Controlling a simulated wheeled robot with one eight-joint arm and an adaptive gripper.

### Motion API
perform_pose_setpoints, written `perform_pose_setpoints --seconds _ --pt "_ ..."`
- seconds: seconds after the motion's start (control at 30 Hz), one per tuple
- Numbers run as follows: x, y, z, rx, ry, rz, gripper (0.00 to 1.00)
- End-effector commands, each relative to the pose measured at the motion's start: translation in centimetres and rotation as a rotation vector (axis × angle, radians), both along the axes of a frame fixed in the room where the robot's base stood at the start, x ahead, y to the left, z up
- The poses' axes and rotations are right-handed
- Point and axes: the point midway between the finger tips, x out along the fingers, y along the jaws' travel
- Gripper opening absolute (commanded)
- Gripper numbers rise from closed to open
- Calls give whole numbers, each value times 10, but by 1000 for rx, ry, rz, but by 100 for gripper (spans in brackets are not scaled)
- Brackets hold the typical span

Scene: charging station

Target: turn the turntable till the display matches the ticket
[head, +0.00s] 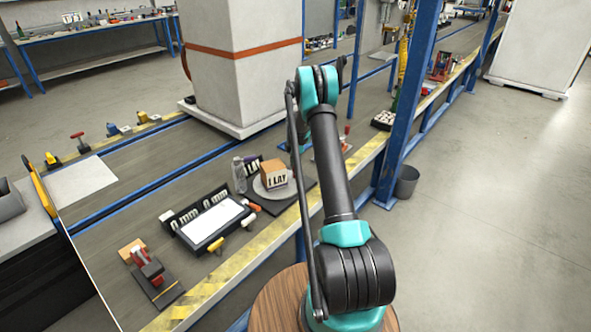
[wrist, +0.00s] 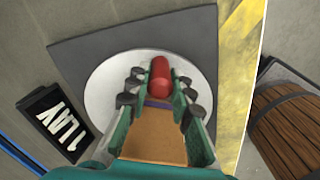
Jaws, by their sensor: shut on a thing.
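The turntable is a pale round disc (head: 262,190) on a dark square base (wrist: 80,48); its disc (wrist: 98,85) fills the middle of the wrist view. A brown box (head: 273,171) stands on it, its pale face reading "1 LAY" in the head view. A dark plate (wrist: 62,120) behind the turntable also reads "1 LAY"; in the head view the box partly hides this plate (head: 253,163). My gripper (wrist: 160,84) is over the disc, shut on an upright red handle (wrist: 160,75), beside the box (wrist: 155,145). My arm hides the gripper and handle in the head view.
Left of the turntable are a clear bottle (head: 239,175), a black tray with a white panel (head: 212,220) and small coloured pegs (head: 217,245). A red clamp (head: 148,265) is near the front left. A blue post (head: 410,90) rises right of my arm.

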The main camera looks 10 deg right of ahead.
Motion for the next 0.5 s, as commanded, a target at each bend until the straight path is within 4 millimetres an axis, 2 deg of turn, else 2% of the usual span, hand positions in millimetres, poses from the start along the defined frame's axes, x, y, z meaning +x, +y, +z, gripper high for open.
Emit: perform_pose_setpoints --seconds 0.37,0.4,0.5 --pt "0 0 0 0 0 2 0" --pt "0 0 0 0 0 2 25" --pt "0 0 0 0 0 2 37"
